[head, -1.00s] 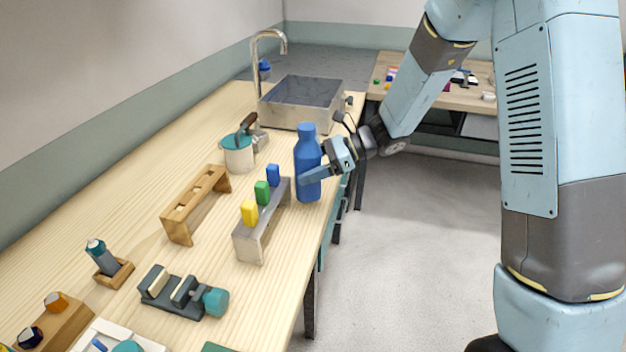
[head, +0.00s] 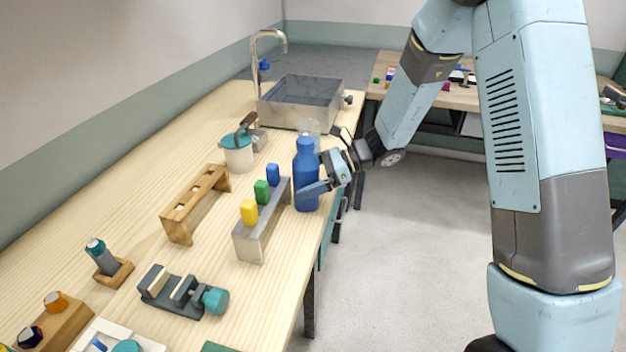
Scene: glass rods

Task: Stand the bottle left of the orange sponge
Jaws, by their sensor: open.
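The blue bottle (head: 306,163) is upright at the right edge of the workbench, just right of the metal rack with coloured blocks. Its base appears to rest on the bench top. My gripper (head: 314,184) is open at the bottle's right side. One finger crosses in front of the bottle's lower body; the other finger is mostly hidden behind it. I cannot tell whether the fingers touch it. I cannot make out an orange sponge in this view.
The metal rack (head: 246,240) holds yellow, green and blue blocks. A wooden rack (head: 180,228), a teal-lidded pot (head: 238,158), a sink (head: 290,115) and a small vise (head: 170,290) stand around it. A clear glass item (head: 311,128) shows behind the bottle. The left bench strip is clear.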

